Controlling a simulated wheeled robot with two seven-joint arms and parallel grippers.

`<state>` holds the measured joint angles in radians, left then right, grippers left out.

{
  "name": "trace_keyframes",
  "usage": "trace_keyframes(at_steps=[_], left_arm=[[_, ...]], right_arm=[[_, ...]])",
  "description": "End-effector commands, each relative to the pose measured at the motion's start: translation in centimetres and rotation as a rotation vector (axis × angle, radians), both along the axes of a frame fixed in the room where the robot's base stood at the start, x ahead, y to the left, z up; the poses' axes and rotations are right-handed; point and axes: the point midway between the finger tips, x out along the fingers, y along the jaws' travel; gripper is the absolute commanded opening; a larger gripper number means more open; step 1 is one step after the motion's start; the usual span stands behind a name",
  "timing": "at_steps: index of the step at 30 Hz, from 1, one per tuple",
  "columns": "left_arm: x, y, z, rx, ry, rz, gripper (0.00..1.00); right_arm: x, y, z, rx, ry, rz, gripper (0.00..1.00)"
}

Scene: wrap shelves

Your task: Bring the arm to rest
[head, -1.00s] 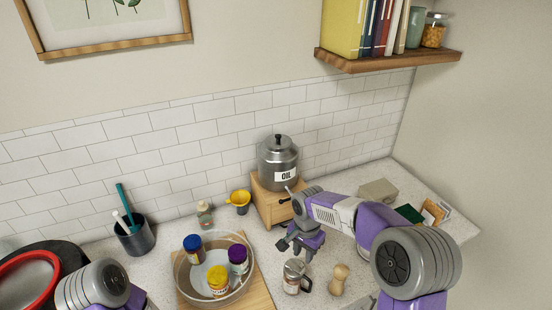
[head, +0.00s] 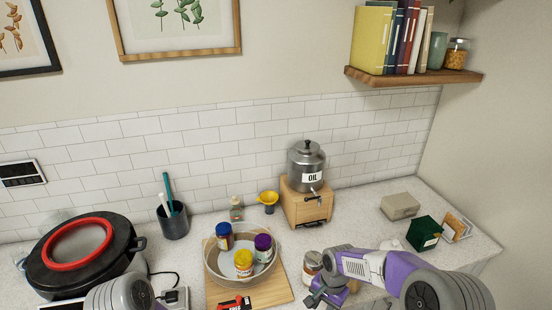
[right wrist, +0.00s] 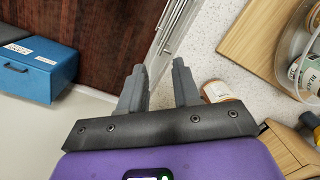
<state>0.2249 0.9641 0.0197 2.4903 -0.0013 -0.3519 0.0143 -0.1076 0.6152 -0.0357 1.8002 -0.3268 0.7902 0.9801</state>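My right arm reaches in from the lower right of the head view. My left arm shows only as a rounded link at the bottom left of the head view. Its gripper is out of the picture.
A steel oil dispenser (head: 306,162) stands on a wooden box (head: 304,207). Left of it, a clear bowl (head: 275,280) holds several lidded jars on a board (head: 215,291). A black cooker (head: 50,276) is at far left. A dark green box (head: 424,233) stands at right.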

Motion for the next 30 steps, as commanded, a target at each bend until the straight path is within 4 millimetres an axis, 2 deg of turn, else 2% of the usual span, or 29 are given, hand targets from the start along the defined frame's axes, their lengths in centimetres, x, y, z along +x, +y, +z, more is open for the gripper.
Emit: trace_keyframes(at_steps=[1, 5, 8, 12, 15, 18, 21, 25, 30], left_arm=[[0.0, 0.0, -0.9, 0.000, -0.001, 0.000, 0.43], [0.0, 0.0, -2.5, 0.000, 0.000, 0.000, 0.43], [0.0, 0.0, -4.2, 0.000, 0.001, 0.000, 0.43], [-0.1, 0.0, -7.5, 0.000, 0.001, 0.000, 0.43], [0.0, 0.0, -9.5, 0.000, 0.001, 0.000, 0.43], [0.0, 0.0, -10.9, 0.000, 0.001, 0.000, 0.43], [0.0, 0.0, -11.7, 0.000, 0.001, 0.000, 0.43], [0.0, 0.0, -12.1, 0.000, 0.001, 0.000, 0.43], [0.0, 0.0, -11.9, 0.000, 0.000, 0.000, 0.43]], right_arm=[[-0.7, 0.3, -2.4, 0.019, 0.009, 0.025, 0.32], [-2.6, 1.1, -7.7, 0.081, 0.005, 0.099, 0.32], [-5.0, 2.0, -12.9, 0.140, -0.005, 0.162, 0.32], [-10.4, 3.2, -21.5, 0.229, -0.040, 0.260, 0.32], [-14.1, 3.8, -26.0, 0.261, -0.079, 0.313, 0.32], [-17.2, 3.9, -28.8, 0.268, -0.109, 0.356, 0.32], [-19.3, 4.0, -30.2, 0.262, -0.133, 0.387, 0.32], [-20.4, 3.9, -30.8, 0.254, -0.149, 0.409, 0.32], [-20.4, 3.9, -30.7, 0.251, -0.154, 0.413, 0.32]])
